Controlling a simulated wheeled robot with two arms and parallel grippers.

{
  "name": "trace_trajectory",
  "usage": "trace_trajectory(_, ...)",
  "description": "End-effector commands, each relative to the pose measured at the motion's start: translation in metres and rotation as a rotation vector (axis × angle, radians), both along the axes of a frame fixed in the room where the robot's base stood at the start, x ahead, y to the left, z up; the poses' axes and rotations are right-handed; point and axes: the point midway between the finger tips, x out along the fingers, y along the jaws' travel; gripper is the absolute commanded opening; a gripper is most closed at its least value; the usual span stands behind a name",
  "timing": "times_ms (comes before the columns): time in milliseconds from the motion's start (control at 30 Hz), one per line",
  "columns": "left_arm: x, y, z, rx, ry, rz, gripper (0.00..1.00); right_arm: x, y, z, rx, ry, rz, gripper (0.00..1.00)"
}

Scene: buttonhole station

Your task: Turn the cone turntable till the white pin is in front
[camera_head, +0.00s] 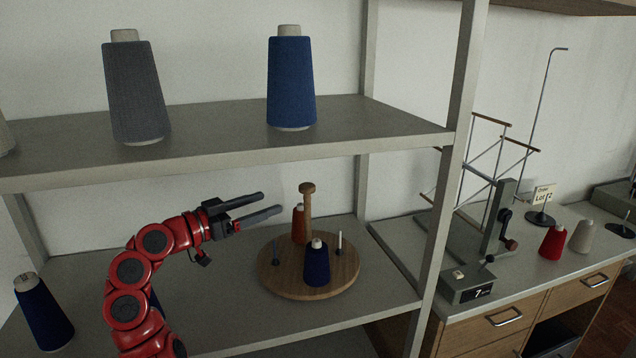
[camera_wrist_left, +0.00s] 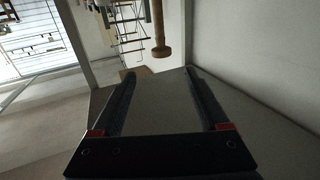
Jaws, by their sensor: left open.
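The round wooden turntable (camera_head: 343,272) sits on the lower shelf. Its central wooden post (camera_head: 307,205) has a round knob on top; the post also shows in the left wrist view (camera_wrist_left: 158,30). The white pin (camera_head: 339,241) stands upright on the right side of the disc. A dark blue cone (camera_head: 316,266) is at the front, an orange-red cone (camera_head: 298,226) at the back, partly hidden by the post, and a dark pin (camera_head: 276,252) at the left. My left gripper (camera_head: 271,202) is open and empty, left of the post near knob height, apparently not touching it.
The upper shelf (camera_head: 215,125) with a grey cone (camera_head: 136,90) and a blue cone (camera_head: 290,80) is overhead. A dark blue cone (camera_head: 43,312) stands at the lower shelf's left. A shelf upright (camera_head: 450,190) stands right of the turntable, before the winder bench.

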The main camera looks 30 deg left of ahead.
Motion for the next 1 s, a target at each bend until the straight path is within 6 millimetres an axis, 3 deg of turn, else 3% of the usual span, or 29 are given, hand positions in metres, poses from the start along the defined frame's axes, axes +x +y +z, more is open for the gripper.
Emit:
trace_trajectory(400,0.094,-0.032,0.003,-0.004,0.001,-0.003,0.78,0.000,0.000,0.023,0.000,0.000,0.000,0.50)
trace_trajectory(600,0.130,-0.043,0.002,-0.006,0.002,-0.001,0.78,0.000,0.000,0.031,0.000,0.000,0.000,0.50)
trace_trajectory(800,0.146,-0.047,0.001,-0.003,-0.002,0.002,0.78,0.000,0.000,0.034,0.000,0.000,0.000,0.50)
trace_trajectory(1000,0.149,-0.048,0.000,-0.002,-0.002,0.003,0.78,0.000,0.000,0.034,0.000,0.000,0.000,0.50)
